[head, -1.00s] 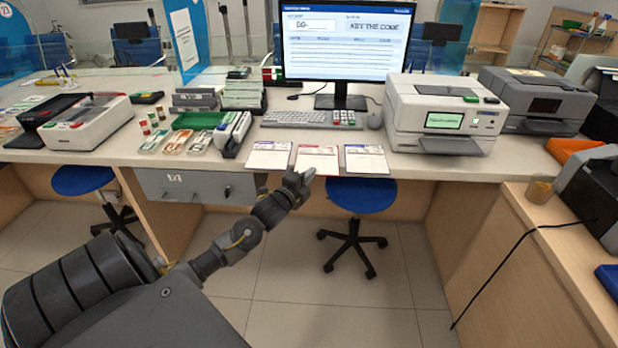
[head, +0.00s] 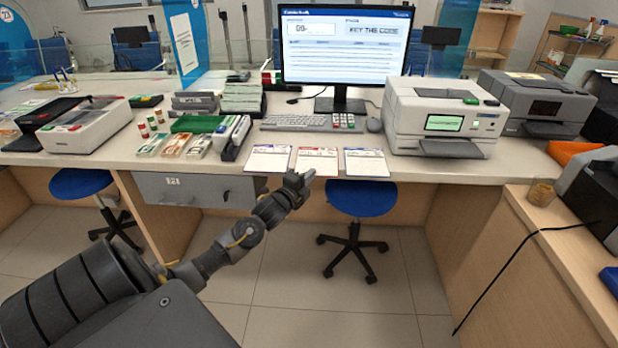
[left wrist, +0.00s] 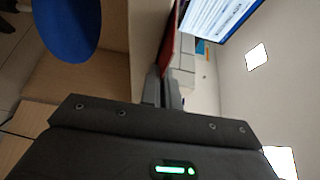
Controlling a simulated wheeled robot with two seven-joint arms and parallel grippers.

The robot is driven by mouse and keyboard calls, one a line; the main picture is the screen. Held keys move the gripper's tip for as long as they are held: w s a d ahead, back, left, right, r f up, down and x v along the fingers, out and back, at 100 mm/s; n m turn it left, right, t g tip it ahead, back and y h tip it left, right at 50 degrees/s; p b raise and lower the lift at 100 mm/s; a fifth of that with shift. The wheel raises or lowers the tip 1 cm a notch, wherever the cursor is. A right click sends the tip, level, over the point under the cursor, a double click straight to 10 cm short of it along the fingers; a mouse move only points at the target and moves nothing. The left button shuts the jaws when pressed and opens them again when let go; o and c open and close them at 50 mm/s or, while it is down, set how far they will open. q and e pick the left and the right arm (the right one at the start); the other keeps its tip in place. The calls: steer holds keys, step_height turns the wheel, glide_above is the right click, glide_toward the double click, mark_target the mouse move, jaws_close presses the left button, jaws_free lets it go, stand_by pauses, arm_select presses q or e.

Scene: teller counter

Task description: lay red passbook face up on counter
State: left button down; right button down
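The red passbook (left wrist: 171,45) shows in the left wrist view as a narrow dark red strip, seen nearly edge-on, running up from between my left fingertips. In the head view a white sheet with a red heading and red edges (head: 317,160) is at the counter's front edge, just beyond my left gripper (head: 304,176). My left fingers (left wrist: 161,88) are close together and appear shut on the passbook's near edge. Whether the passbook touches the counter (head: 225,166) is hard to tell. My right gripper is out of view.
A keyboard (head: 296,122) and monitor (head: 345,50) stand behind, a printer (head: 440,118) to the right. A blue stool (head: 360,197) stands below the counter edge.

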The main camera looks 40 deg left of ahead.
arm_select(q)
steer(key=c, duration=1.6)
jaws_free()
steer(key=s+d+p, duration=0.4)
steer(key=s, duration=0.1)
steer(key=shift+s+d, duration=0.15)
steer(key=shift+s, duration=0.15)
